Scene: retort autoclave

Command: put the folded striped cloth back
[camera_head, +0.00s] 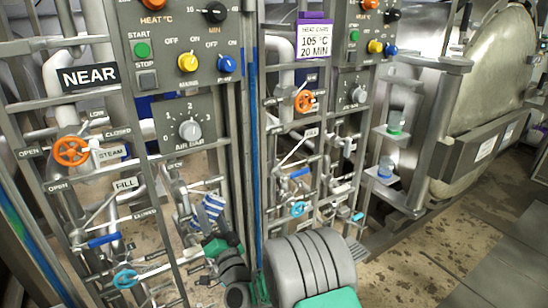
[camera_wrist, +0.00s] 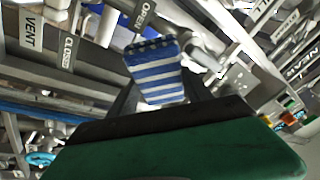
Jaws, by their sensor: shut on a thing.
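The folded striped cloth (camera_wrist: 155,70), blue and white, stands out between the dark fingers of my gripper (camera_wrist: 158,98) in the wrist view. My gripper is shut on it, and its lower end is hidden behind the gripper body. In the head view the cloth (camera_head: 213,205) is small and partly covered, and my gripper (camera_head: 207,224) holds it in front of the pipework below the left control panel. I cannot tell whether the cloth touches any pipe or rail.
Close around are the orange STEAM wheel (camera_head: 71,151), a blue FILL lever (camera_head: 104,240) and light-blue wheels (camera_head: 125,278) (camera_head: 297,209). Upright frame posts flank the arm. Two small shelves (camera_head: 387,179) with jars stand right, before the large round vessel (camera_head: 490,95). Wet floor lies clear at lower right.

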